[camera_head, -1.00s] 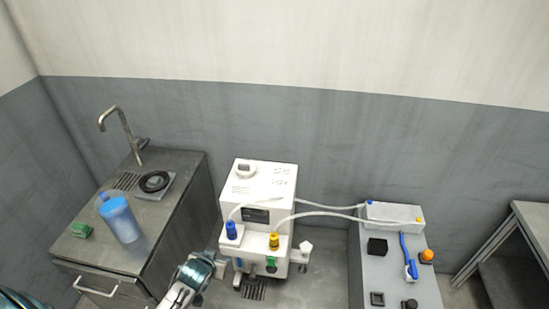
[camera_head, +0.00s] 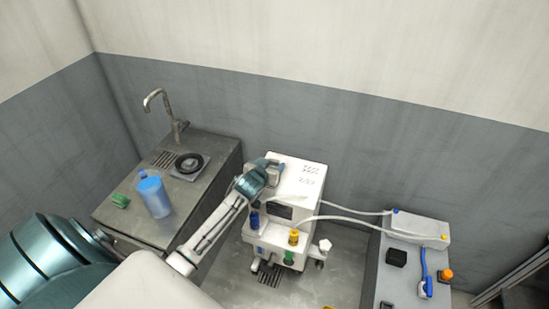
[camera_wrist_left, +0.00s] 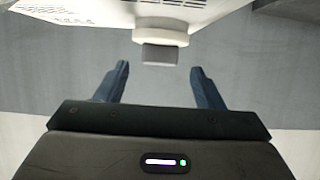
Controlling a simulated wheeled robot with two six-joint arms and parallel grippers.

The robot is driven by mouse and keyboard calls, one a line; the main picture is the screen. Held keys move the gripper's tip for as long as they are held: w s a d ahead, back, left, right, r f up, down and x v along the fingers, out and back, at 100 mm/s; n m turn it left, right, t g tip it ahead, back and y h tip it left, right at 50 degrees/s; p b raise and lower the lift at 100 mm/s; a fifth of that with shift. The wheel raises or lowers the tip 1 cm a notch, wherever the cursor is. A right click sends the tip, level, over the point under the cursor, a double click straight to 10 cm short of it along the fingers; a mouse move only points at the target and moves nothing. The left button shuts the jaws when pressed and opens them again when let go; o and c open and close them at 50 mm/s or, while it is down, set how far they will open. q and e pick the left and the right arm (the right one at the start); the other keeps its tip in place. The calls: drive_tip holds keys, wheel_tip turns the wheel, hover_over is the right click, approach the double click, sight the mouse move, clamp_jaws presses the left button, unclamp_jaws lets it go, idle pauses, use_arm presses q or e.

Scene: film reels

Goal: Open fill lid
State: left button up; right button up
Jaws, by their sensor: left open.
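The white machine (camera_head: 305,183) stands on the floor in the head view. In the left wrist view, a round white fill lid with a grey grip (camera_wrist_left: 158,48) juts from the machine's body (camera_wrist_left: 75,12). My left gripper (camera_head: 273,166) is at the top left edge of the machine and hides the lid in the head view. In the left wrist view, the two dark blue fingers of my left gripper (camera_wrist_left: 158,82) are apart. The lid's grip is just ahead, roughly centred between them, and nothing is held. My right gripper is not in view.
A sink counter (camera_head: 215,172) with a tap (camera_head: 165,115), a blue jug (camera_head: 154,198) and a green sponge (camera_head: 120,201) is at left. Hoses run from the machine to a grey stand (camera_head: 400,277) at right. Blue and yellow fittings stick out at the machine's front.

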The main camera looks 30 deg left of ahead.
sight(274, 161)
use_arm(q)
drive_tip(key=shift+p+x, duration=0.5)
drive_tip(key=shift+x, duration=1.75)
clamp_jaws()
